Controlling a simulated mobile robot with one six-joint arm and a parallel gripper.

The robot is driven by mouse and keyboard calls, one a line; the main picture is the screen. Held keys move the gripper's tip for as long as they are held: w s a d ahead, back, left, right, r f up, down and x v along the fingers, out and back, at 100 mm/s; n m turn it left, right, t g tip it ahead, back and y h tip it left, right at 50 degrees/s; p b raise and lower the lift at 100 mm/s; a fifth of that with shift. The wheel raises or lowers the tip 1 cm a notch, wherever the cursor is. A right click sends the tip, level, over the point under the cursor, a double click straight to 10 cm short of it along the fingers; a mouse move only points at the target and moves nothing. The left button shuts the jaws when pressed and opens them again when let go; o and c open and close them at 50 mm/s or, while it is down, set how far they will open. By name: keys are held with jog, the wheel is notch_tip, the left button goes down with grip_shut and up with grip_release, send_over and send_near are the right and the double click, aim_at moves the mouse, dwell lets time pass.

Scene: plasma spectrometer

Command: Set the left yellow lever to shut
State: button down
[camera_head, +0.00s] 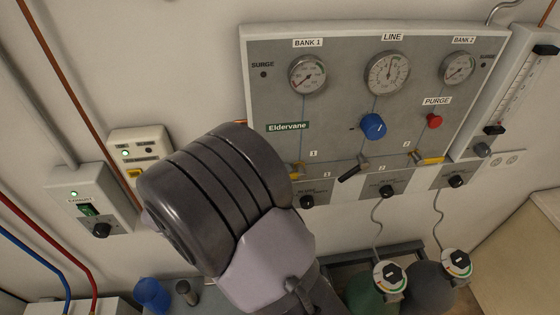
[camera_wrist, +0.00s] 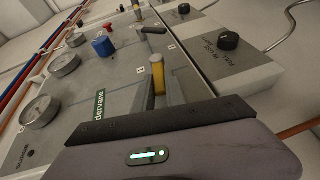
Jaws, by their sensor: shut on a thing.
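The left yellow lever (camera_head: 296,170) is on the grey gas panel (camera_head: 330,125), under the BANK 1 gauge and near a "1" label. In the head view my arm covers part of it, and my fingers are hidden. In the wrist view the yellow lever (camera_wrist: 158,77) stands between the two fingers of my gripper (camera_wrist: 160,88), which is shut on it. The lever's far end and its exact angle against the pipe line cannot be told.
A black-handled lever (camera_head: 353,172) and a right yellow lever (camera_head: 428,160) sit to the right. A blue knob (camera_head: 373,127) and a red PURGE knob (camera_head: 434,121) stick out above them. Black-knobbed boxes (camera_head: 388,190) line the panel's lower edge.

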jog(key=shift+f+n+t+h+p, duration=0.35)
jog(key=shift+h+p, duration=0.2)
jog(key=shift+h, duration=0.25)
jog(key=shift+f, duration=0.1)
jog(key=c, duration=1.4)
grip_release()
jog(key=p+v, duration=0.1)
jog(key=v, duration=1.6)
jog(key=shift+s+a+f, duration=0.1)
jog(key=shift+s+a, duration=0.05)
